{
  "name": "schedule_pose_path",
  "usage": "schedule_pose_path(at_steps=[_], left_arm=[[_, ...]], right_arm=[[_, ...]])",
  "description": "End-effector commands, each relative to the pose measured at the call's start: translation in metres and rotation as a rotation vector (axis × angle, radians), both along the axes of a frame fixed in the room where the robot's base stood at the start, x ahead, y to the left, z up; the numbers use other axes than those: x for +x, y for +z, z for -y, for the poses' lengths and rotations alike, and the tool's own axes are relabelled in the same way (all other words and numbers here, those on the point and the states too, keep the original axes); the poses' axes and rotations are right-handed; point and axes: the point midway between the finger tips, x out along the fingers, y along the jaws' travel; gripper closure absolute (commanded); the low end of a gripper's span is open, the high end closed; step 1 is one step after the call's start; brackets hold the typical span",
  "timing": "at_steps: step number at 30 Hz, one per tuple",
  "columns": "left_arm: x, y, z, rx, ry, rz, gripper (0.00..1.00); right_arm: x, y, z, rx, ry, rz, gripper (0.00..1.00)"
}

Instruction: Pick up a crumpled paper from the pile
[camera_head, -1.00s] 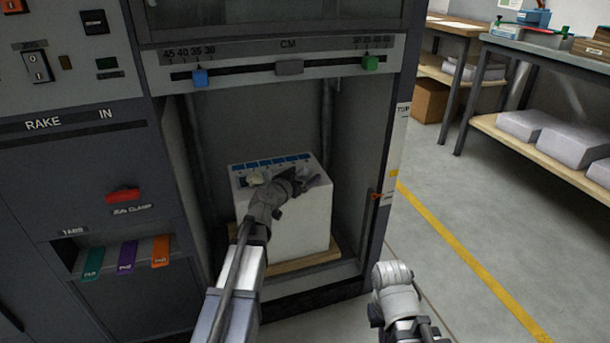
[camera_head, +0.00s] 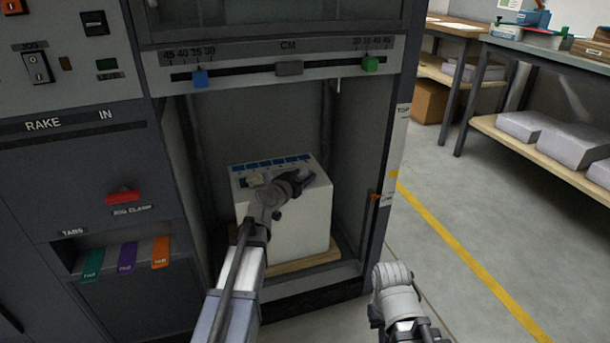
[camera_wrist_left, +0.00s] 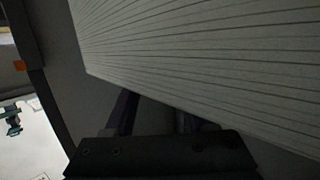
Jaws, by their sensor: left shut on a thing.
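The pile (camera_head: 310,222) is a tall white stack with a row of blue marks along its far top edge. It stands in the open bay of the machine. My left gripper (camera_head: 303,181) is at the right part of the pile's top and is shut on a crumpled paper, which is mostly hidden by the fingers. A pale lump (camera_head: 256,181) shows left of my wrist on the top. In the left wrist view the pile's lined side (camera_wrist_left: 210,60) fills the upper right, and my left fingers (camera_wrist_left: 155,105) reach behind its edge. My right gripper is not shown, only part of that arm.
The pile rests on a wooden board (camera_head: 305,262), with bay walls close on both sides. A scale bar with a blue slider (camera_head: 200,78) and a green slider (camera_head: 370,64) crosses above. Coloured tabs (camera_head: 127,257) are at left. Open floor and shelves (camera_head: 540,160) lie to the right.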

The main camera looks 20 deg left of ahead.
Motion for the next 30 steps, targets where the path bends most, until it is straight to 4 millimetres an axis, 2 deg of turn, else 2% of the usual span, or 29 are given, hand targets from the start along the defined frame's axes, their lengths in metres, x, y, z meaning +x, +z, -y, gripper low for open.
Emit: schedule_pose_path(at_steps=[8,14,20,30], left_arm=[[0.000,0.001,0.000,0.000,0.000,0.000,0.96],[0.000,0.010,0.000,0.000,0.000,0.000,0.96],[0.000,0.032,0.000,0.000,0.000,0.000,0.96],[0.000,0.085,0.000,0.000,0.000,0.000,0.96]], right_arm=[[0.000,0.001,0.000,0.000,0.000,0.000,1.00],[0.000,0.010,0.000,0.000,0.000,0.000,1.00],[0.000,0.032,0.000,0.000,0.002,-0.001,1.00],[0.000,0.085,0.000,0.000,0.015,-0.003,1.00]])
